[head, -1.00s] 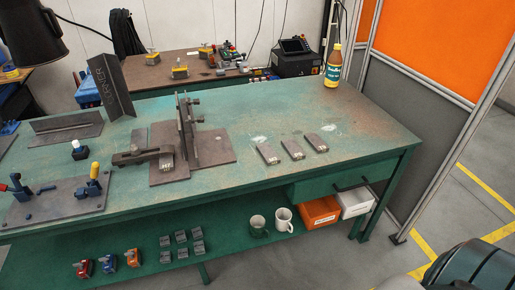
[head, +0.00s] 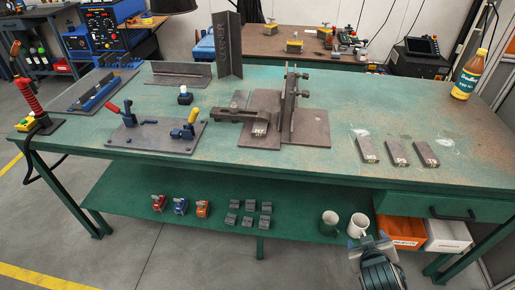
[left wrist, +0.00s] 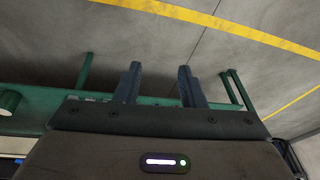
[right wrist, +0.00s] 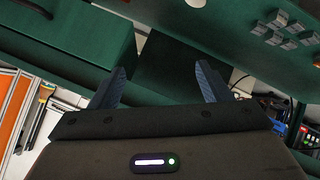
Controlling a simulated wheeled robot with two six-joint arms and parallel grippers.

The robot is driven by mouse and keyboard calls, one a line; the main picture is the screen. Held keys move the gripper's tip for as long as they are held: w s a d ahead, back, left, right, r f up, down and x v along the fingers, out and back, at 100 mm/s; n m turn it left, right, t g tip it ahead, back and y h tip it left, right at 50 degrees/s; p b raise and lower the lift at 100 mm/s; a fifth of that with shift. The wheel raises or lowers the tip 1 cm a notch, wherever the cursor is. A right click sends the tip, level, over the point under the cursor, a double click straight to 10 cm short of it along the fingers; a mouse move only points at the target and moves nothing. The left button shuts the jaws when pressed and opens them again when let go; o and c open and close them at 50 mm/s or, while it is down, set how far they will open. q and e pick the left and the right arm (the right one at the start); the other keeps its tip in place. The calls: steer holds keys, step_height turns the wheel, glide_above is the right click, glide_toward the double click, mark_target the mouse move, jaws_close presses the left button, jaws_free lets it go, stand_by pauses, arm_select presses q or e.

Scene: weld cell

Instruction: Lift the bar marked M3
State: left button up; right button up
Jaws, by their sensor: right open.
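Three small grey bars with pale end labels lie side by side at the right of the green bench: a left one (head: 368,150), a middle one (head: 397,153) and a right one (head: 426,154). Another labelled bar (head: 260,128) sits under the dark clamp at the welding fixture (head: 303,127). The labels are too small to read surely, so I cannot tell which is M3. My right gripper (head: 372,246) is low in front of the bench, apart from the bars; its fingers are open and empty in the right wrist view (right wrist: 160,72). My left gripper (left wrist: 158,80) is open and empty, over floor.
An upright angle plate (head: 229,45) and a toggle-clamp plate (head: 155,137) stand left of the fixture. Mugs (head: 357,226) and an orange bin (head: 400,231) are below the top. The bench surface around the three bars is clear.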

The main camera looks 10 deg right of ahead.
steer(key=w+r+n+t, duration=0.3)
steer(key=w+r+t, duration=0.3)
steer(key=r, duration=0.5)
steer(key=w+r+n+t, duration=0.4)
steer(key=w+r+t, duration=0.1)
steer(key=r, duration=0.6)
steer(key=w+a+r+n+g+y, duration=0.25)
steer(key=a+n+y, duration=0.35)
steer(key=n+y, duration=0.45)
steer(key=w+a+r+n+g+y, duration=0.1)
steer(key=w+a+r+n+y, duration=0.45)
steer(key=n, duration=0.75)
steer(key=n+g+h, duration=0.2)
steer(key=g+h, duration=1)
steer(key=g, duration=0.1)
glide_toward(368, 148)
steer(key=x, duration=0.3)
steer(key=shift+s, duration=0.1)
steer(key=x, duration=0.5)
steer(key=shift+p, duration=0.4)
arm_select(q)
steer(key=s+f, duration=0.2)
steer(key=f, duration=0.8)
steer(key=s+a+f+g, duration=0.1)
steer(key=f, duration=1)
steer(key=shift+s+a, duration=0.15)
steer(key=shift+s, duration=0.2)
